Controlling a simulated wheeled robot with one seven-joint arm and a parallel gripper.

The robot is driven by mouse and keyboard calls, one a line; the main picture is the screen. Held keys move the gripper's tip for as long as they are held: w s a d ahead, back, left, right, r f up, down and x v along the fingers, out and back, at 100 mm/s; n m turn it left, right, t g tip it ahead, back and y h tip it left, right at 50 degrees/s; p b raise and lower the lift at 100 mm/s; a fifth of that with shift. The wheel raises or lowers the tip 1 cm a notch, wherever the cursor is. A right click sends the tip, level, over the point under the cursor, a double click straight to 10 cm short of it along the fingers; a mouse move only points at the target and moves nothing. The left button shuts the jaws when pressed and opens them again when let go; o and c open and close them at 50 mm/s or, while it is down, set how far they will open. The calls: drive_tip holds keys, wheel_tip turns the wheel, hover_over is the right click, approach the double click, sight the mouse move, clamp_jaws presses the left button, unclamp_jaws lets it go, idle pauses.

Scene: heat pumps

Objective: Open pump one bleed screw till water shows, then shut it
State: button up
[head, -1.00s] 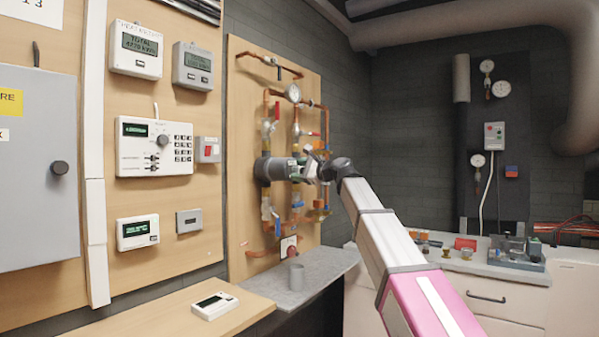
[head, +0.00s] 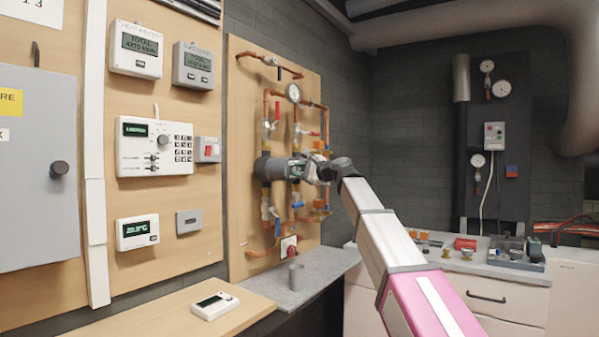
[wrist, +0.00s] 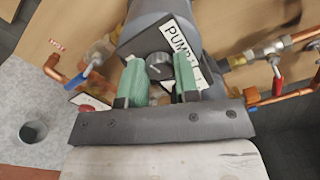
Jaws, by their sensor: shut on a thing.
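Pump one (head: 270,168) is a dark grey cylinder on the copper pipework of the wooden panel. In the wrist view the pump (wrist: 155,22) carries a white label reading "PUMP", its end partly cut off. The bleed screw (wrist: 158,66), a round grey slotted head, sits in the middle of the pump's dark face. My gripper (wrist: 160,75) has green-padded fingers on both sides of the screw and is shut on it. In the head view my gripper (head: 312,168) reaches the pump from the right. I cannot see any water at the screw.
A grey cup (head: 296,276) stands on the grey shelf (head: 322,270) below the panel; it also shows in the wrist view (wrist: 34,131). Valves with red and blue levers (wrist: 80,78) flank the pump. A handheld device (head: 214,305) lies on the wooden ledge.

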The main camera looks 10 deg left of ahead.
drive_tip(key=n, duration=0.9)
drive_tip(key=shift+n, duration=0.4)
drive_tip(key=n, duration=0.4)
drive_tip(key=shift+n, duration=0.3)
drive_tip(key=shift+s+n, duration=0.1)
drive_tip(key=shift+n, duration=2.2)
drive_tip(key=o, duration=0.9)
drive_tip(key=shift+o, duration=0.2)
drive_tip(key=v, duration=1)
drive_tip(key=shift+s+d, duration=0.15)
drive_tip(key=shift+d, duration=0.2)
